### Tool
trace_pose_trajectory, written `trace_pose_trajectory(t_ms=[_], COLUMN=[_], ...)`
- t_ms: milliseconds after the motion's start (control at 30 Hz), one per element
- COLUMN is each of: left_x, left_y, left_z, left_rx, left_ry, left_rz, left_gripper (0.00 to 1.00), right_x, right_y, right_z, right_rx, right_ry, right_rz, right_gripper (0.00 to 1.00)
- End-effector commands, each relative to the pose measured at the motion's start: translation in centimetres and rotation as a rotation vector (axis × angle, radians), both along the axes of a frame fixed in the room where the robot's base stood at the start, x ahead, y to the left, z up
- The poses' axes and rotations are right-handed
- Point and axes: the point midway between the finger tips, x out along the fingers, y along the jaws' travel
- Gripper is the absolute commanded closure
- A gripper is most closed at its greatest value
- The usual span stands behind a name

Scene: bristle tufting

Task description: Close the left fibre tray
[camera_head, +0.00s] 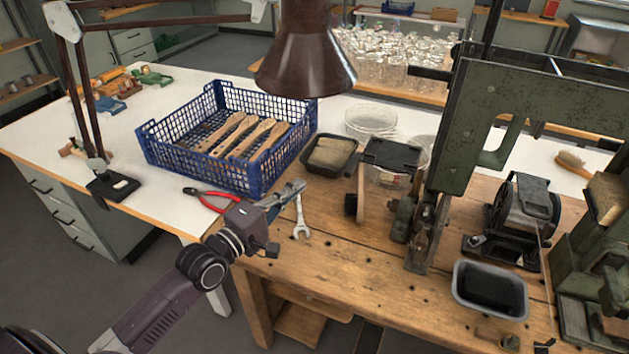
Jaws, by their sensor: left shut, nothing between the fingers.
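The left fibre tray (316,169) is a dark, shallow, open-topped tray on the wooden bench, just right of the blue crate. Tan fibre (332,152) lies in it and is uncovered. A second tray (466,304), grey with black fibre, stands at the bench's front right. My left gripper (298,188) reaches in from the lower left, shut and empty. Its tips are in front of the left tray and a little left of it, apart from it in the picture. Their height above the bench is hard to tell. My right gripper is not in view.
A blue crate (205,172) with wooden handles stands behind my left gripper. Red-handled pliers (213,202) and a spanner (300,221) lie close to it. A brown lamp shade (305,65) hangs above. A green machine (490,130) stands to the right.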

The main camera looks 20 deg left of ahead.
Motion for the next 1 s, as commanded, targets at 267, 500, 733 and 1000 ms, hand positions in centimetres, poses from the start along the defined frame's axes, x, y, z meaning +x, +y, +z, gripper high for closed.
trace_pose_trajectory(t_ms=[267,500,733,1000], left_x=[4.4,8.6,8.7,8.7], left_y=[-1.3,-2.5,-5.5,-6.7], left_z=[0.3,0.2,0.2,-0.1], left_rx=[0.003,0.005,0.002,0.006], left_ry=[-0.001,0.001,0.005,0.002], left_rz=[0.0,0.0,-0.002,-0.001], left_gripper=[1.0,1.0,1.0,1.0], right_x=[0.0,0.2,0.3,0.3], right_y=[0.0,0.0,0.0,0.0], right_z=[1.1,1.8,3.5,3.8], right_rx=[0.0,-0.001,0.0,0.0], right_ry=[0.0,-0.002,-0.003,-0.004], right_rz=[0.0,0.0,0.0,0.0], right_gripper=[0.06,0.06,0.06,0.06])
